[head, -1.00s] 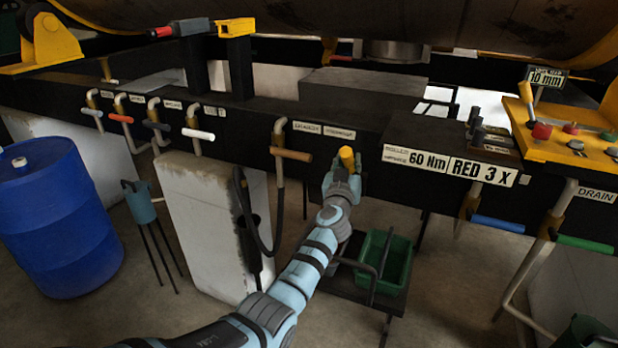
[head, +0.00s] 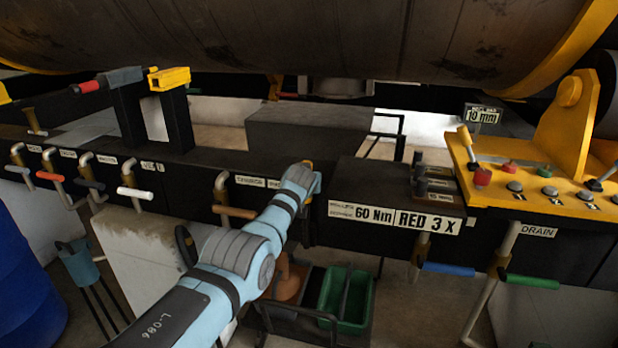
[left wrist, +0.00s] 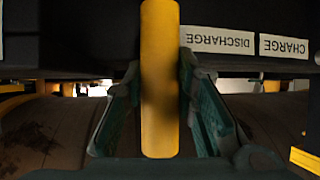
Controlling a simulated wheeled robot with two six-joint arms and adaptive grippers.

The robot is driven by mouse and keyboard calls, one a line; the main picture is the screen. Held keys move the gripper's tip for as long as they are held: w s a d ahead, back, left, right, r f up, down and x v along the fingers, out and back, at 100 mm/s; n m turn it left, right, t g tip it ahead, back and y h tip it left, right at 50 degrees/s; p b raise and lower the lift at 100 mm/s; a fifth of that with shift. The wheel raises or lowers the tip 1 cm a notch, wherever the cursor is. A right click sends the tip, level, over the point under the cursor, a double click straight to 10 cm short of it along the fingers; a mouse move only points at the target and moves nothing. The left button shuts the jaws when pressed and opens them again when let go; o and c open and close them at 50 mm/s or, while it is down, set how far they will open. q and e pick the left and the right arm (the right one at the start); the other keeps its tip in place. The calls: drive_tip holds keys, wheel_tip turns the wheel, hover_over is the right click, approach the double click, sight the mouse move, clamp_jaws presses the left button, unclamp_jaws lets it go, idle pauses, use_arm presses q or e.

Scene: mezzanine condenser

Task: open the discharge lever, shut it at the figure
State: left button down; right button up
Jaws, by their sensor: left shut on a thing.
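My left gripper (left wrist: 160,115) is shut on a yellow lever handle (left wrist: 160,80), which stands upright between its two fingers in the left wrist view. Two white labels, DISCHARGE (left wrist: 219,39) and CHARGE (left wrist: 284,46), sit on the dark beam to the right of the handle there. In the head view my left gripper (head: 305,178) is at the front of the black beam, right of the brown lever (head: 235,212); my arm hides most of the yellow handle. The right gripper is not in view.
Plates reading 60 Nm (head: 375,215) and RED 3 X (head: 428,221) are on the beam; a 10 mm sign (head: 482,115) stands behind. A blue lever (head: 447,268) and a green DRAIN lever (head: 530,281) are at right. A green bin (head: 345,300) is below.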

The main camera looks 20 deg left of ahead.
use_arm(q)
drive_tip(key=shift+d, duration=0.1)
idle(0.3)
drive_tip(key=c, duration=1.4)
unclamp_jaws()
drive_tip(key=shift+c, duration=0.2)
drive_tip(key=shift+o, duration=0.7)
drive_tip(key=shift+w+f, duration=0.1)
drive_tip(key=shift+w, duration=0.05)
drive_tip(key=shift+s+r, duration=0.4)
drive_tip(key=shift+s, duration=0.15)
drive_tip(key=v, duration=1)
drive_tip(key=shift+s+d, duration=0.3)
drive_tip(key=shift+r, duration=0.15)
